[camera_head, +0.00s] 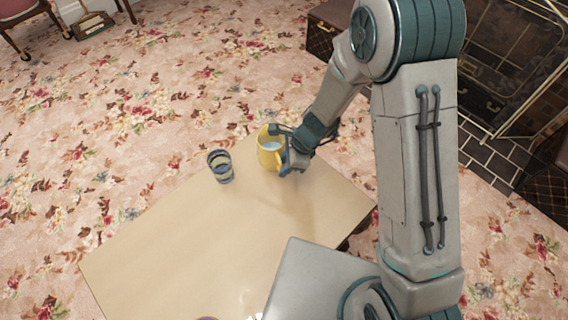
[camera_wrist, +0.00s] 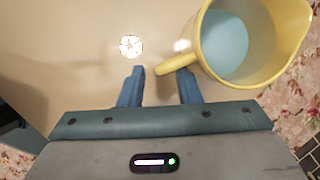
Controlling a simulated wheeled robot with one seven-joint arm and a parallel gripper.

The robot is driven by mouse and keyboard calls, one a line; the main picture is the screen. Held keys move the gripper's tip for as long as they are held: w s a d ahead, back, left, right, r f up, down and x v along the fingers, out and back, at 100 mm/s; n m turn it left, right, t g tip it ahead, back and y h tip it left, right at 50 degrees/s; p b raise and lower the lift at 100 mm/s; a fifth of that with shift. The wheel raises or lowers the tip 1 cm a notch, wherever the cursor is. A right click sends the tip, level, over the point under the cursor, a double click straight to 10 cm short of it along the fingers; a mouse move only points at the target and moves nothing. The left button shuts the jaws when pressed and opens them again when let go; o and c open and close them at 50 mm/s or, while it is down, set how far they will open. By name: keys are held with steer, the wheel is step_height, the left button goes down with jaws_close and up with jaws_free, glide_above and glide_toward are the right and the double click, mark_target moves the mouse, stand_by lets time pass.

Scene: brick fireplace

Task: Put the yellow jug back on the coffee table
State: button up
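The yellow jug (camera_head: 267,152) is upright at the far corner of the pale wooden coffee table (camera_head: 220,240), with pale blue inside it. From this angle I cannot tell for certain whether its base rests on the tabletop. In the wrist view the jug (camera_wrist: 285,45) is at the upper right, its handle pointing down-left to my fingertips. My gripper (camera_head: 290,165) is at the jug's right side in the head view.
A dark striped glass (camera_head: 220,166) stands on the table left of the jug. Something small and white shows on the tabletop in the wrist view (camera_wrist: 131,46). The middle of the table is clear. Flowered carpet (camera_head: 130,130) surrounds it. The fireplace (camera_head: 515,65) is at the right.

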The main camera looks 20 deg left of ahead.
steer(key=d+r+n+t+p, duration=0.1)
steer(key=d+r+n+p, duration=0.15)
steer(key=d+r, duration=0.7)
steer(key=d+r+n+t+p, duration=0.1)
steer(key=d+r+n, duration=0.3)
steer(key=d+r, duration=0.55)
steer(key=s+d+r+n+t+h, duration=0.1)
steer(key=s+d+r+n+h, duration=0.3)
steer(key=s+d+r+n, duration=0.3)
steer(key=s+d+r, duration=0.1)
steer(key=d+r, duration=0.1)
steer(key=d, duration=0.2)
steer(key=shift+d+r+t, duration=0.25)
steer(key=shift+t, duration=0.05)
step_height(320, 180, up, 16)
steer(key=t+p, duration=0.1)
steer(key=p, duration=1.3)
steer(key=shift+a, duration=0.2)
steer(key=shift+r, duration=0.1)
